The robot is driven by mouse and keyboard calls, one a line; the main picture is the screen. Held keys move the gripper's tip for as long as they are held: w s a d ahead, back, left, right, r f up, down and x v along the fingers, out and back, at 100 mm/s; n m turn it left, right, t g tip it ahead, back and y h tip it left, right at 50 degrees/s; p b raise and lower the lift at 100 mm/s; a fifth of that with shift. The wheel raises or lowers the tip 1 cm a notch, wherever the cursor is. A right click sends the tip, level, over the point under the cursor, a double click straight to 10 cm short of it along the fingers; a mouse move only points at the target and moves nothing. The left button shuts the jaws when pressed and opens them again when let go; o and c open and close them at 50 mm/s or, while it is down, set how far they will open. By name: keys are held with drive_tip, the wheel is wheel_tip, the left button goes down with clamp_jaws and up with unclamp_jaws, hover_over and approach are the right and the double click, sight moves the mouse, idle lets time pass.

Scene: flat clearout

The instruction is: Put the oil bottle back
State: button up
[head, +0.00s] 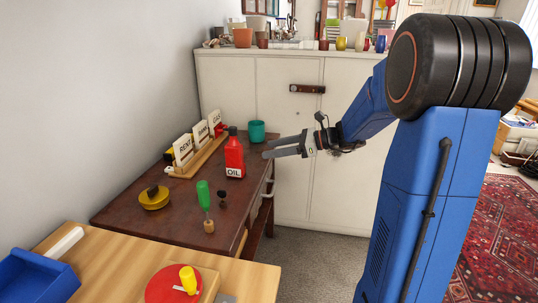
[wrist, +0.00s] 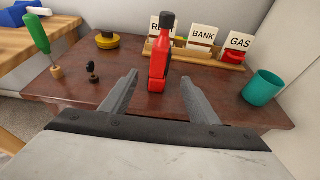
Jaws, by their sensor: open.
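The oil bottle (head: 234,157) is red with a black cap and a white OIL label. It stands upright on the dark wooden table (head: 128,208), near its right edge. In the wrist view the bottle (wrist: 160,60) stands beyond and between the spread fingers. My gripper (head: 268,150) is open and empty, to the right of the bottle at the table's edge. In the wrist view my gripper (wrist: 158,92) points toward the bottle with a gap before it.
A wooden rack (head: 200,158) with RENT, BANK and GAS cards stands behind the bottle. A teal cup (head: 257,131) is close by. A yellow tin (head: 154,198), a green-handled tool (head: 204,196) and a small dark piece (head: 222,197) stand nearer. A white cabinet (head: 285,155) stands behind.

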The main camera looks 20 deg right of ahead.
drive_tip(key=s+a+f+n+g+h, duration=0.25)
drive_tip(key=s+a+n, duration=0.3)
drive_tip(key=s, duration=0.45)
drive_tip(key=s+a+f+n+g+h, duration=0.1)
drive_tip(key=s+a+n+g+h, duration=0.2)
drive_tip(key=s+n, duration=0.5)
drive_tip(key=s+d+f+n+t+h, duration=0.1)
drive_tip(key=s+d+n+h, duration=0.1)
drive_tip(key=s+n, duration=0.3)
drive_tip(key=s+d+f+n+t+h, duration=0.1)
drive_tip(key=s+n, duration=0.5)
drive_tip(key=s, duration=0.7)
drive_tip(key=d+f+h, duration=0.1)
drive_tip(key=d+h, duration=0.1)
drive_tip(key=h, duration=0.1)
drive_tip(key=shift+h, duration=0.35)
